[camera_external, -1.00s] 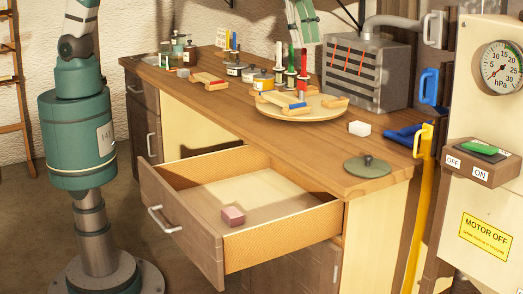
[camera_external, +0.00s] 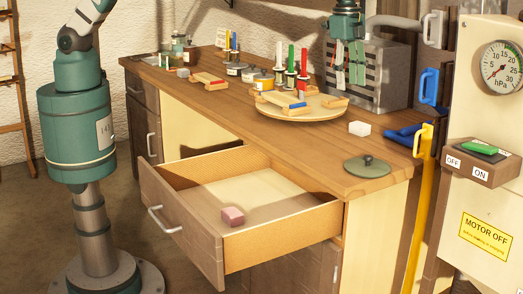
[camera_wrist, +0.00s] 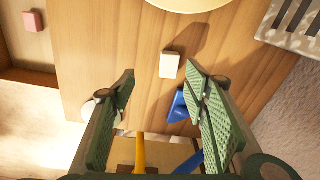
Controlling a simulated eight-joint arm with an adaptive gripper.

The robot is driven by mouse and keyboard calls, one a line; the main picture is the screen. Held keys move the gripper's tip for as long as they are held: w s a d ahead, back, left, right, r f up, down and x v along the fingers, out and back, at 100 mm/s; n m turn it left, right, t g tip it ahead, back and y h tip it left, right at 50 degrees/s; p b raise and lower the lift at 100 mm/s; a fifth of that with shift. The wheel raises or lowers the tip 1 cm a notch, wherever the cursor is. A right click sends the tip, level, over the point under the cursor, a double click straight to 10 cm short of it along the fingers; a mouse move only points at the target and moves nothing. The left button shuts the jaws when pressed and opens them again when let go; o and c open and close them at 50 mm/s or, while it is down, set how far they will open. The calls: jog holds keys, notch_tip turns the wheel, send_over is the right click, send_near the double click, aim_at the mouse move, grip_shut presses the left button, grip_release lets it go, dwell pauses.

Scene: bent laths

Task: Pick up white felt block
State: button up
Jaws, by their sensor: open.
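The white felt block (camera_external: 360,128) sits on the right part of the wooden bench top, with clear wood around it. In the wrist view the white felt block (camera_wrist: 169,65) lies ahead of the fingertips, between their lines and a little right of centre. My gripper (camera_external: 348,66) hangs above the bench in front of the grey vented box, higher than the block and apart from it. In the wrist view my gripper (camera_wrist: 162,78) has its two green fingers wide apart with nothing between them.
A round board (camera_external: 305,112) with bricks and coloured posts lies left of the block. A grey round lid (camera_external: 367,167) and blue clamp (camera_external: 402,132) are near it. The grey vented box (camera_external: 368,75) stands behind. An open drawer (camera_external: 300,218) holds a pink block (camera_external: 233,216).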

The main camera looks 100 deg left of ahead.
jog(key=p, duration=0.1)
send_over(360, 124)
jog(key=shift+m+g, duration=0.4)
notch_tip(360, 124, down, 7)
jog(key=shift+d+f, duration=0.1)
jog(key=shift+f, duration=0.1)
jog(key=shift+f, duration=1.2)
jog(key=shift+f, duration=0.1)
jog(key=shift+f, duration=2.5)
jog(key=shift+c, duration=0.5)
jog(key=c, duration=0.8)
